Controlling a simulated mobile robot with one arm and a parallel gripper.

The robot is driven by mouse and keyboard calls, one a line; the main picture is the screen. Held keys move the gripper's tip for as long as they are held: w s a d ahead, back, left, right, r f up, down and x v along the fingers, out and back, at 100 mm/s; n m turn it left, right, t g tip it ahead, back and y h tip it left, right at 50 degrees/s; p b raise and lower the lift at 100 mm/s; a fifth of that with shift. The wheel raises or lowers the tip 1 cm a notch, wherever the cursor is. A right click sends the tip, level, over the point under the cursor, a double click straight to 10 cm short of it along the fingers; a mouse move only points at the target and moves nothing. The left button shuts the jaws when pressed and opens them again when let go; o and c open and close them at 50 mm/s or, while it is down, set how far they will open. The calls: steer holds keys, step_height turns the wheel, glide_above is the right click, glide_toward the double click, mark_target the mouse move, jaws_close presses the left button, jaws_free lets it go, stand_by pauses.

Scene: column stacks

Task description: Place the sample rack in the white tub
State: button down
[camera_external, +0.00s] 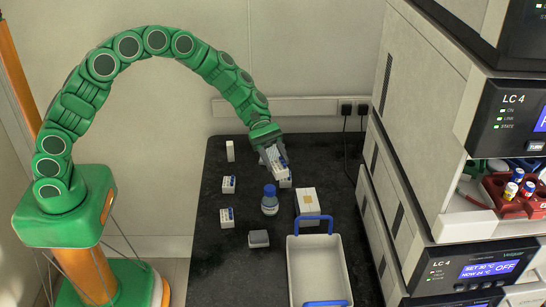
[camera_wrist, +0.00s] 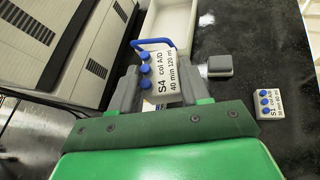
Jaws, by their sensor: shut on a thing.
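My gripper (camera_external: 280,168) is shut on a white sample rack (camera_external: 285,181) over the far part of the dark bench. In the wrist view my gripper (camera_wrist: 157,92) has one finger on each side of this rack (camera_wrist: 169,72). It has blue caps and the label "S4 col A/D". I cannot tell whether it is clear of the bench top. The white tub (camera_external: 318,268) stands at the near end of the bench, with a blue handle at each end. Its inside looks empty. Part of the tub (camera_wrist: 182,22) shows beyond the rack in the wrist view.
A blue-capped bottle (camera_external: 270,203) and a white box (camera_external: 308,204) stand between my gripper and the tub. A grey block (camera_external: 258,239) sits left of the tub. Two other racks (camera_external: 228,184) (camera_external: 227,217) and a small white box (camera_external: 230,151) line the left. Instruments (camera_external: 420,190) stand right.

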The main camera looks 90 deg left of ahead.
steer(key=s+d+r+m+g, duration=0.1)
steer(key=s+d+r+g, duration=0.15)
steer(key=d, duration=0.45)
steer(key=s+d+r+m+g, duration=0.15)
steer(key=s+d, duration=0.25)
steer(key=d, duration=0.4)
steer(key=w+d+f, duration=0.2)
steer(key=w+f, duration=1.1)
steer(key=shift+w+d+h, duration=0.25)
steer(key=shift+d+h, duration=0.05)
steer(key=shift+d, duration=0.05)
steer(key=shift+f, duration=0.55)
steer(key=c, duration=0.5)
jaws_free()
